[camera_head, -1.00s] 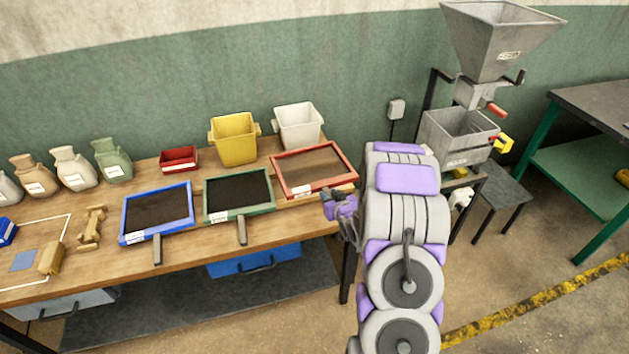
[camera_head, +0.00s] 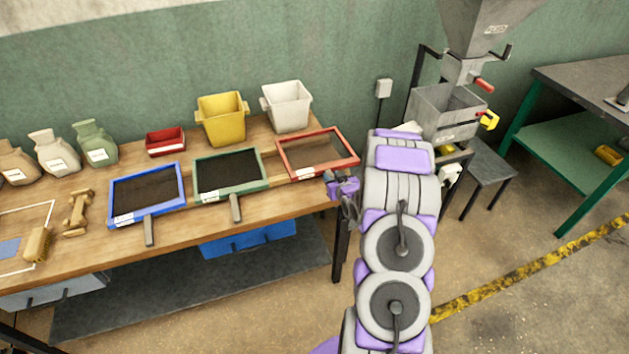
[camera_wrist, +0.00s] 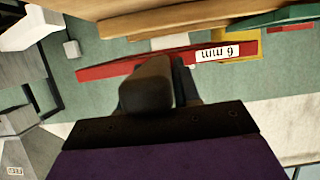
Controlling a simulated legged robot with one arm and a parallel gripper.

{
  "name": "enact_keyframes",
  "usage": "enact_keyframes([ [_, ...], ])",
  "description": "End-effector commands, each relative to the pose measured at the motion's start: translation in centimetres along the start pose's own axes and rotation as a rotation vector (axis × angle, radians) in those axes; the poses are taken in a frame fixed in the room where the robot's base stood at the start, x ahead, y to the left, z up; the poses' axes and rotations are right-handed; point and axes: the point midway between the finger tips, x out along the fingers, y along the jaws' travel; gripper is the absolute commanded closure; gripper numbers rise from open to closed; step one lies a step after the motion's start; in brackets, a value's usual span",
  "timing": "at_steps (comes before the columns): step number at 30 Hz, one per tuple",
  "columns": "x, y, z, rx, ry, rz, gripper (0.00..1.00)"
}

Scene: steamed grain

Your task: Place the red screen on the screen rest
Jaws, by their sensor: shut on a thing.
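The red screen (camera_head: 345,142) is a red rectangular frame with dark mesh, near the right end of the wooden table. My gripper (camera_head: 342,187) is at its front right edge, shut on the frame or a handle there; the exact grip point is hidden. In the wrist view the red frame edge (camera_wrist: 112,69) crosses beyond my fingers (camera_wrist: 157,85), with a white "6 mm" label. The screen looks slightly above the tabletop, but the gap is unclear. I cannot tell which thing is the screen rest.
A green screen (camera_head: 257,158) and a blue screen (camera_head: 182,178) lie left of it. A yellow bin (camera_head: 222,120) and white bin (camera_head: 288,108) stand behind. A grey hopper machine (camera_head: 490,30) with a grey box (camera_head: 445,113) stands to the right. The floor between is open.

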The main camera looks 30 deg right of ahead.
Motion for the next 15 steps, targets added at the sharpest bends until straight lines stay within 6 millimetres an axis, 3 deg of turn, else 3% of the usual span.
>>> enact_keyframes([
  [6,3.8,-2.6,-0.8,0.006,0.005,-0.004,1.00],
  [15,5.3,-4.4,-1.1,0.003,0.003,0.001,1.00],
])
